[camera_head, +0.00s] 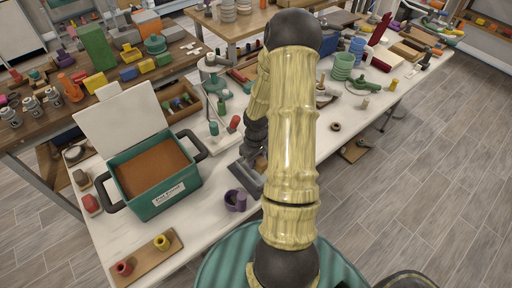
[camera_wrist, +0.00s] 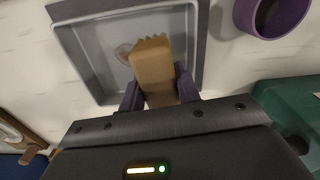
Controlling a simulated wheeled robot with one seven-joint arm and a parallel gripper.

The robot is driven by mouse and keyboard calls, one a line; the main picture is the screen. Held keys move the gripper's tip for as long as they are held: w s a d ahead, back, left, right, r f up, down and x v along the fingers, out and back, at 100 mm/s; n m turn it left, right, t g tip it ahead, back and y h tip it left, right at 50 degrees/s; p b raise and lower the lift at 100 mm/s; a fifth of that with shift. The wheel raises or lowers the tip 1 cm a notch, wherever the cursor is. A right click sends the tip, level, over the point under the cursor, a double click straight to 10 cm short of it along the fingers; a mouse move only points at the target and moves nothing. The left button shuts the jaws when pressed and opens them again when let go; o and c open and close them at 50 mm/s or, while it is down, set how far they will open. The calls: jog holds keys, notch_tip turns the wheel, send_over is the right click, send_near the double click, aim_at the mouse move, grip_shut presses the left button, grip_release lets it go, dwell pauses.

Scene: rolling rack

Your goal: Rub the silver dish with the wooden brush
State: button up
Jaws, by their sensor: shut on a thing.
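The silver dish (camera_wrist: 80,60) is a square grey tray with a raised rim on the white table. It also shows in the head view (camera_head: 242,180), partly hidden by my arm. My gripper (camera_wrist: 160,90) is shut on the wooden brush (camera_wrist: 158,65), with one purple finger on each side. The brush is a tan block with a jagged end, and it is over the dish's inside. A pale oval mark (camera_wrist: 124,53) shows on the dish floor beside the brush. I cannot tell whether the brush touches the dish.
A purple cup (camera_head: 236,201) stands close to the dish; it also shows in the wrist view (camera_wrist: 268,14). A teal box (camera_head: 190,183) with a raised white lid and brown contents stands to the left.

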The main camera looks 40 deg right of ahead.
jog(key=shift+s+r+p, duration=0.15)
jog(key=shift+r+p, duration=0.2)
jog(key=shift+r, duration=0.35)
notch_tip(320, 180, up, 4)
jog(key=p, duration=0.4)
jog(key=shift+r, duration=0.2)
jog(key=shift+f, duration=0.1)
